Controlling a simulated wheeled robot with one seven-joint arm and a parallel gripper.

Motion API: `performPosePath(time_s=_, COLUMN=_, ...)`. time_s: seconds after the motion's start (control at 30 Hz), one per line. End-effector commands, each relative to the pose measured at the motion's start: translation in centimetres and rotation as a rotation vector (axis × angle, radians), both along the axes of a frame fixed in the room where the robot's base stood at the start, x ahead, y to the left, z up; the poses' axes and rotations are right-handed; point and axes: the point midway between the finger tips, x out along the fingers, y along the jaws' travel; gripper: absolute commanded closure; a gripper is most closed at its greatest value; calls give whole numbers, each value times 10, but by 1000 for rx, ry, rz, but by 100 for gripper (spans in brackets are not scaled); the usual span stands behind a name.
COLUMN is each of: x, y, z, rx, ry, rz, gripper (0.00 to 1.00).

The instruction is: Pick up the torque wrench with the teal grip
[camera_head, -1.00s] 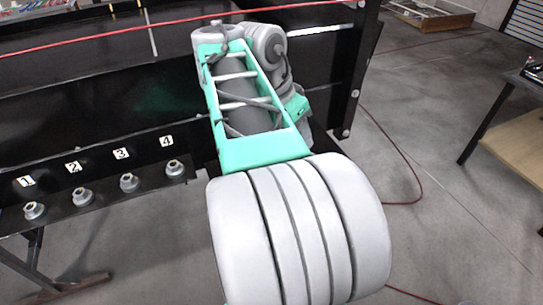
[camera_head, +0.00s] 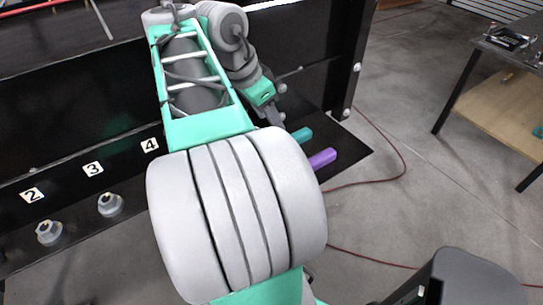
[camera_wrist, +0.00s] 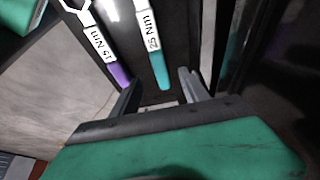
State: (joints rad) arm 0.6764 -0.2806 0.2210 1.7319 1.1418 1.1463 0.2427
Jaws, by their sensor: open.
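The torque wrench with the teal grip (camera_wrist: 160,72) lies in the wrist view with its white label, reading 25 Nm, toward the top. Its teal end lies between the two fingers of my gripper (camera_wrist: 160,80), which is open and holds nothing. I cannot tell how far the fingers are above it. In the head view the teal grip (camera_head: 302,134) sticks out to the right of my gripper (camera_head: 276,114), and my arm hides the rest of the wrench.
A second wrench with a purple grip (camera_wrist: 120,74) lies close to the left of the teal one, near my left finger. In the head view its purple grip (camera_head: 321,158) rests on the black shelf (camera_head: 348,148). A workbench (camera_head: 515,88) stands at the right.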

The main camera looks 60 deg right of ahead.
Motion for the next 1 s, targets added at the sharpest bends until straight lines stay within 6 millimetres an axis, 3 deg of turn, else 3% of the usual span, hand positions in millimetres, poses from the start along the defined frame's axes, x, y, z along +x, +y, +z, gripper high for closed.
performPosePath(time_s=0.03, x=0, y=0, z=-15, rx=0, ry=0, rz=0, gripper=47)
performPosePath(time_s=0.27, x=-2, y=-3, z=-34, rx=0, ry=0, rz=-2, gripper=47)
performPosePath(time_s=0.67, x=-18, y=-25, z=-90, rx=1, ry=2, rz=-3, gripper=47)
performPosePath(time_s=0.93, x=-18, y=-28, z=-95, rx=0, ry=-1, rz=-2, gripper=47)
performPosePath(time_s=1.0, x=-18, y=-28, z=-95, rx=0, ry=-1, rz=-2, gripper=51)
